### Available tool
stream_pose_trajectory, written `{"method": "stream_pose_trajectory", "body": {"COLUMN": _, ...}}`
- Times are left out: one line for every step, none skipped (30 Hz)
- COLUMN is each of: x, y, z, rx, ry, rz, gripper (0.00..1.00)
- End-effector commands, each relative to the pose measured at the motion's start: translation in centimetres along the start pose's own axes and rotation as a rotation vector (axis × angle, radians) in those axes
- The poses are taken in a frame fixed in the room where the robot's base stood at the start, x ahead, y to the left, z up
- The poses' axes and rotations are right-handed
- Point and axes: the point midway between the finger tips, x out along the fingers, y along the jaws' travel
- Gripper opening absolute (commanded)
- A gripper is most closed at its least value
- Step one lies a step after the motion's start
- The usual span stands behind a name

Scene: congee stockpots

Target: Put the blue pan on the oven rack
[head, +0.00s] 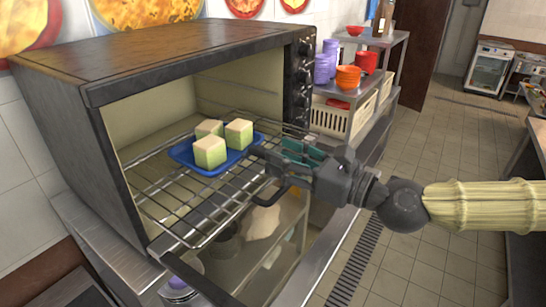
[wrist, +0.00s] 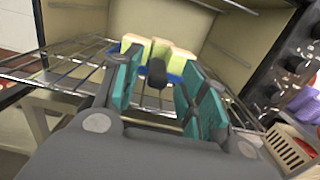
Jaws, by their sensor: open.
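The blue pan (head: 184,157) rests on the wire oven rack (head: 176,222), which is slid partly out of the open oven (head: 160,62). Three green and cream cubes (head: 210,151) sit in the pan. My gripper (head: 274,168) is at the pan's right side, over the rack's outer edge. Its teal-padded fingers are open. In the wrist view, the pan's dark handle (wrist: 157,76) shows in the gap between the fingers (wrist: 162,62), with clear space on both sides. The fingers and palm hide part of the pan and rack there.
The oven's knob panel (head: 299,85) stands just behind my gripper. A shelf beyond holds purple cups (head: 325,66), orange bowls (head: 348,77) and a cream basket (head: 334,118). A steel counter edge runs below the rack. The tiled floor at right is open.

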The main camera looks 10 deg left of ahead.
Motion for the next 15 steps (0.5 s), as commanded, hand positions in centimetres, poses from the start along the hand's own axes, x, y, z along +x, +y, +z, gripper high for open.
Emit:
{"method": "stream_pose_trajectory", "body": {"x": -0.7, "y": -0.1, "z": -0.2, "rx": 0.0, "ry": -0.001, "rz": -0.002, "gripper": 0.42}}
{"method": "stream_pose_trajectory", "body": {"x": -1.0, "y": -0.1, "z": -0.2, "rx": 0.001, "ry": -0.001, "rz": -0.002, "gripper": 0.42}}
{"method": "stream_pose_trajectory", "body": {"x": -1.4, "y": -0.1, "z": -0.2, "rx": 0.001, "ry": -0.001, "rz": -0.003, "gripper": 0.42}}
{"method": "stream_pose_trajectory", "body": {"x": -1.7, "y": -0.1, "z": -0.2, "rx": 0.002, "ry": -0.001, "rz": -0.004, "gripper": 0.42}}
{"method": "stream_pose_trajectory", "body": {"x": -2.1, "y": -0.1, "z": -0.2, "rx": 0.002, "ry": -0.001, "rz": -0.003, "gripper": 0.42}}
{"method": "stream_pose_trajectory", "body": {"x": -2.5, "y": 0.0, "z": -0.2, "rx": 0.002, "ry": 0.0, "rz": -0.002, "gripper": 0.42}}
{"method": "stream_pose_trajectory", "body": {"x": -2.8, "y": -0.1, "z": -0.2, "rx": 0.002, "ry": -0.001, "rz": -0.002, "gripper": 0.42}}
{"method": "stream_pose_trajectory", "body": {"x": -3.1, "y": -0.1, "z": -0.1, "rx": 0.002, "ry": -0.001, "rz": -0.002, "gripper": 0.42}}
{"method": "stream_pose_trajectory", "body": {"x": -3.4, "y": -0.1, "z": -0.1, "rx": 0.001, "ry": -0.001, "rz": -0.002, "gripper": 0.42}}
{"method": "stream_pose_trajectory", "body": {"x": -3.7, "y": -0.1, "z": -0.1, "rx": 0.001, "ry": -0.001, "rz": -0.002, "gripper": 0.42}}
{"method": "stream_pose_trajectory", "body": {"x": -3.9, "y": -0.1, "z": -0.1, "rx": 0.001, "ry": -0.001, "rz": -0.002, "gripper": 0.42}}
{"method": "stream_pose_trajectory", "body": {"x": -4.2, "y": -0.1, "z": -0.1, "rx": 0.0, "ry": -0.001, "rz": -0.002, "gripper": 0.42}}
{"method": "stream_pose_trajectory", "body": {"x": -4.4, "y": -0.1, "z": -0.1, "rx": 0.0, "ry": 0.0, "rz": -0.001, "gripper": 0.42}}
{"method": "stream_pose_trajectory", "body": {"x": -4.5, "y": -0.1, "z": -0.1, "rx": 0.0, "ry": 0.0, "rz": -0.001, "gripper": 0.42}}
{"method": "stream_pose_trajectory", "body": {"x": -4.8, "y": -0.1, "z": -0.1, "rx": 0.001, "ry": 0.0, "rz": -0.001, "gripper": 0.42}}
